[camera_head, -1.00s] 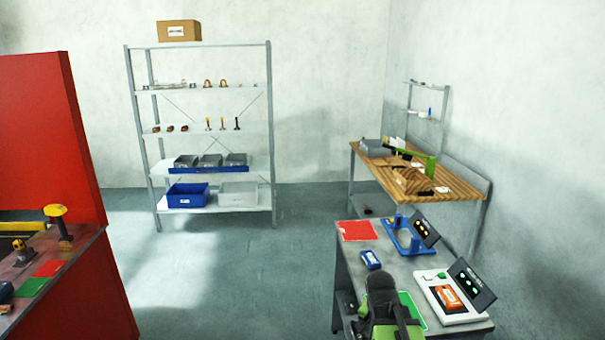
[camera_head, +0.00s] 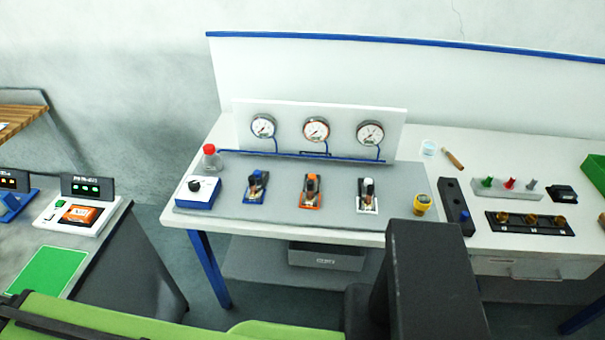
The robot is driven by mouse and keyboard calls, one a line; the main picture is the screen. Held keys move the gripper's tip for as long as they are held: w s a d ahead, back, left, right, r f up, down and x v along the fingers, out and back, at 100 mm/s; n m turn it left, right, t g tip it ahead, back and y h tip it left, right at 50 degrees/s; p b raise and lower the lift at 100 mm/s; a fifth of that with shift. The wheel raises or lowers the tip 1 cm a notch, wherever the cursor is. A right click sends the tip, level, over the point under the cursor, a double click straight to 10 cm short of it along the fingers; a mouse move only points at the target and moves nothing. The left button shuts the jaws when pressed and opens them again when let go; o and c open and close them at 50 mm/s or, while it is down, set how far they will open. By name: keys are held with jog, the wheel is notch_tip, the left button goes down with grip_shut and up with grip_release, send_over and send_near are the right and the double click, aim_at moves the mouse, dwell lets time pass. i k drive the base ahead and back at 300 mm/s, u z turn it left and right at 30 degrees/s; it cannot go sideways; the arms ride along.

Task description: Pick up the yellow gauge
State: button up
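The yellow gauge (camera_head: 423,204) is a small, short yellow cylinder with a darker top. It stands at the right end of the grey mat on the white bench, just right of the white valve block. The top of my dark arm link rises close below it in the picture, and the gauge is fully visible. My gripper's fingers do not show.
The white bench (camera_head: 330,222) holds blue, orange (camera_head: 311,191) and white (camera_head: 368,195) valve blocks, a blue-white box (camera_head: 199,192) and a red-capped bottle (camera_head: 210,157). Behind stands a panel with three dials (camera_head: 316,130). A black block (camera_head: 456,206) stands right of the gauge.

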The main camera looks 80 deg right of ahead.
aim_at(422, 202)
jog(key=z, duration=0.8)
jog(key=k, duration=0.1)
jog(key=z, duration=3.3)
jog(key=k, duration=1.05)
jog(key=u, duration=0.15)
jog(key=i, duration=0.75)
jog(key=z, duration=0.2)
